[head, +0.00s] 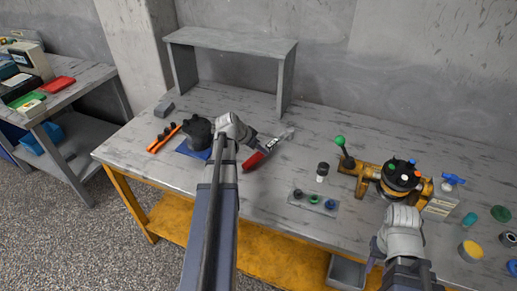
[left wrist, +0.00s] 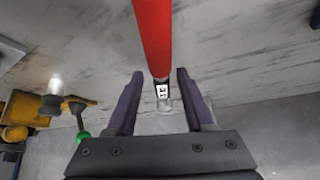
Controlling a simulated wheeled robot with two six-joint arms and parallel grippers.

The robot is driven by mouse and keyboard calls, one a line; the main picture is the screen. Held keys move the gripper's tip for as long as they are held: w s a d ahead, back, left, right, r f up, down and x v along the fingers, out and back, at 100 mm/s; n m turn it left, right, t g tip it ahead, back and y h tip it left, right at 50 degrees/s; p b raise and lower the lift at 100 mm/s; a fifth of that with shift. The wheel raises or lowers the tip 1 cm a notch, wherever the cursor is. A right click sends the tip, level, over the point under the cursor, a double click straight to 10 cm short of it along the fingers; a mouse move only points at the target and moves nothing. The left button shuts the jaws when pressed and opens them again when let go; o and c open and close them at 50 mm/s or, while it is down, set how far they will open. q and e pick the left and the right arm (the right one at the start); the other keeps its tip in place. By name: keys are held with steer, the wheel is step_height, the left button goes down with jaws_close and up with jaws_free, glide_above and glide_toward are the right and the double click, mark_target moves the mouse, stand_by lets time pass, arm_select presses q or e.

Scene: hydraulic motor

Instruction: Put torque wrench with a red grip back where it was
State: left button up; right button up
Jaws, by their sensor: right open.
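The torque wrench (head: 257,159) with a red grip lies on the grey workbench, its metal end pointing to the back right. In the left wrist view its red grip (left wrist: 153,35) and metal end run between my left gripper's fingers. My left gripper (left wrist: 160,80) is open, with a gap on both sides of the wrench. In the head view the left gripper (head: 235,130) is just left of the wrench, its fingers largely hidden by the arm. My right gripper (head: 400,228) is open and empty at the bench front, below the motor; its fingertips are hard to make out.
The yellow and black hydraulic motor (head: 398,176) with a green-knobbed lever stands right. A grey tray of small round parts (head: 314,203) lies in the middle. Orange-handled pliers (head: 163,138) and a dark part (head: 197,132) are left. A grey shelf (head: 228,41) stands at the back.

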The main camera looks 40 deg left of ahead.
arm_select(q)
steer(key=shift+o, duration=0.9)
steer(key=shift+r, duration=0.15)
steer(key=p+v, duration=1)
steer(key=v, duration=0.1)
steer(key=shift+s+r, duration=0.25)
steer(key=shift+s, duration=0.1)
steer(key=w+d+f+m+g+h, duration=0.1)
steer(key=w+d+f+g, duration=0.1)
steer(key=d, duration=1.3)
steer(key=s+d+g+y, duration=0.1)
steer(key=s+d, duration=0.3)
steer(key=d, duration=0.4)
steer(key=s+d+f+g+y, duration=0.1)
steer(key=s+d+g, duration=0.1)
steer(key=d, duration=0.7)
steer(key=s+d+f+m+g+y, duration=0.1)
steer(key=s+d+g, duration=0.1)
steer(key=s+d, duration=0.3)
steer(key=d, duration=0.4)
steer(key=shift+s+y, duration=0.3)
steer(key=shift+s, duration=0.05)
steer(key=shift+d, duration=0.1)
